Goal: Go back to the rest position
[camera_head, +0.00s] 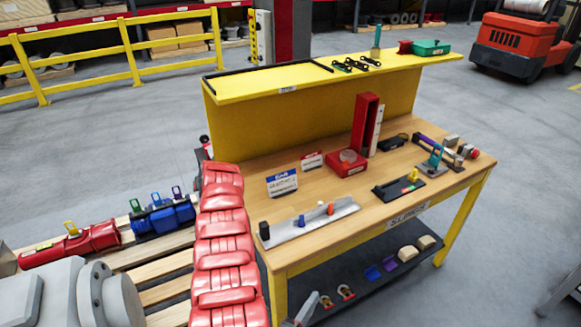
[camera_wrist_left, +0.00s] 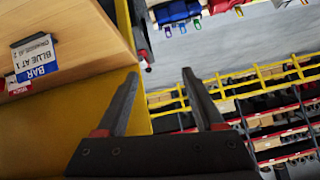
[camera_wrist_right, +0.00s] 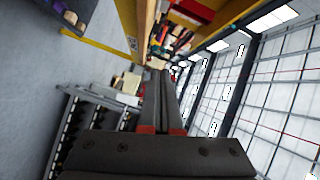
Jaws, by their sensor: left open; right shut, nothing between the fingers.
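My left gripper (camera_wrist_left: 160,100) shows in the left wrist view with its two dark fingers spread wide and nothing between them. The workbench edge and a yellow panel lie to the left of its fingers in that view. My right gripper (camera_wrist_right: 160,100) shows in the right wrist view with its fingers together and nothing held. The bench end and a grey cart lie beyond it. In the head view neither pair of fingertips is clear.
The workbench (camera_head: 340,215) carries a blue-topped sign (camera_head: 282,183), a red holder (camera_head: 365,123) and several tools. A red valve (camera_head: 75,243) and a blue valve (camera_head: 165,216) lie on slats at left. A grey cart (camera_wrist_right: 100,105) stands beyond the right gripper. Floor beyond is open.

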